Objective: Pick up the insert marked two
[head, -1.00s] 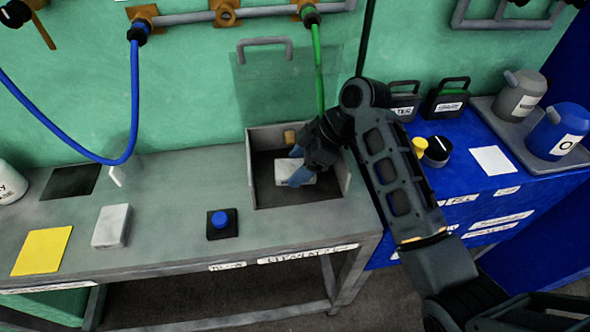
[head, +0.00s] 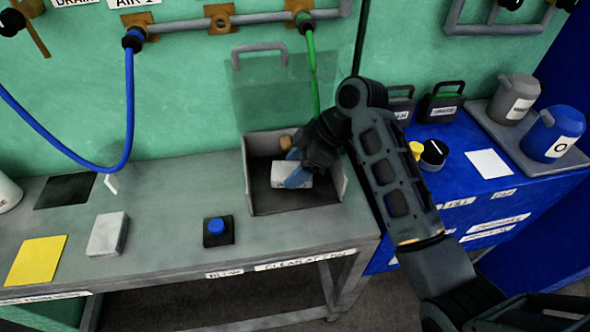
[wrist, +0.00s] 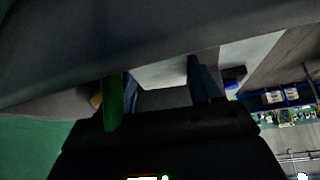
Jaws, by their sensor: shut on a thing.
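My gripper (head: 294,168) is over the open box-shaped bay at the right of the bench. Its blue fingers are shut on a pale grey block (head: 291,173). The block also shows between the fingers in the wrist view (wrist: 165,73). No number is readable on it. A similar pale block (head: 107,234) lies on the bench at the left, also without a readable mark. I cannot tell from these views which block is marked two.
The bay (head: 248,180) has raised walls around the block. A blue button (head: 216,226) on a black base stands left of it. A yellow square (head: 36,260) lies at far left. A green hose (head: 312,75) hangs close behind my gripper. Blue cabinet (head: 450,180) at right.

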